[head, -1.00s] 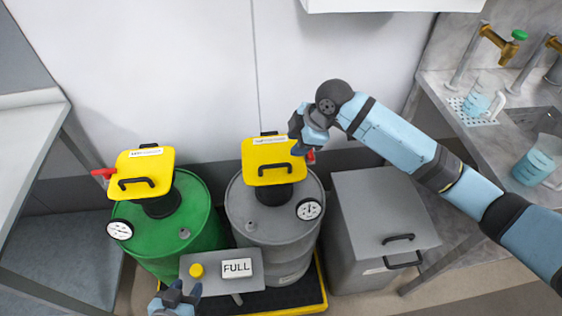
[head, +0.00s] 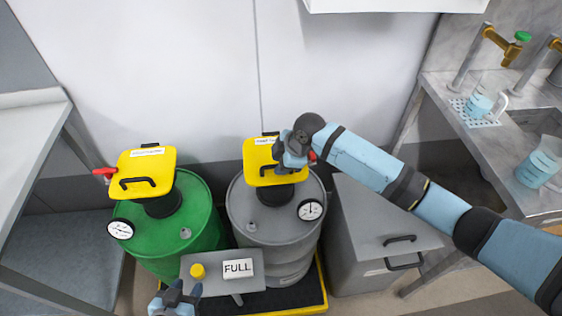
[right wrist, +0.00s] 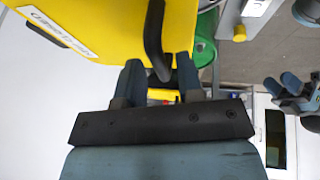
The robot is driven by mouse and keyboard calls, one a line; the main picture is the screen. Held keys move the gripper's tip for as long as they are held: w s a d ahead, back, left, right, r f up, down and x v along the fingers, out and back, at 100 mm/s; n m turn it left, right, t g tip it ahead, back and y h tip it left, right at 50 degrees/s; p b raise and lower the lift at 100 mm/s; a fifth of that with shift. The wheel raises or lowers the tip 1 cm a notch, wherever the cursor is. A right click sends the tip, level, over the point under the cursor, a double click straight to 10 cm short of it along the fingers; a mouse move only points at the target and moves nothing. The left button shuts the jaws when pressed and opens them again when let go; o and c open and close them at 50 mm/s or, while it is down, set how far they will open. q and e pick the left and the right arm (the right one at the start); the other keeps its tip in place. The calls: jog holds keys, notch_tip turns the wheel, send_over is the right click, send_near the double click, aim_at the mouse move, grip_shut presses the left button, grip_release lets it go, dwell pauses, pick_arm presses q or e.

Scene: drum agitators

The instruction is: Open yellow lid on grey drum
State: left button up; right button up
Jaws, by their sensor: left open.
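The yellow lid (head: 258,153) is shut on top of the grey drum (head: 262,228). In the right wrist view, the black lid handle (right wrist: 154,40) runs between the two spread fingers of my right gripper (right wrist: 160,78). A gap shows beside the handle, so the fingers are not clamped on it. My left gripper (head: 178,290) is open and empty at the bottom of the head view, in front of the small grey panel.
A green drum (head: 195,225) with its own yellow lid (head: 145,170) stands left. The grey panel (head: 212,262) has a yellow button and a FULL sign (head: 238,268). A grey bin (head: 380,215) stands right; a sink counter with beakers lies further right.

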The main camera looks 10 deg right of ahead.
grip_shut()
jog(key=shift+w+r+g+p, duration=0.25)
jog(key=shift+r+g+p, duration=0.15)
jog(key=shift+r+p, duration=0.45)
jog(key=w+r+g+p, duration=0.3)
jog(key=w+r+p, duration=0.1)
jog(key=r, duration=0.3)
jog(key=shift+w+m, duration=0.4)
jog(key=shift+w, duration=0.5)
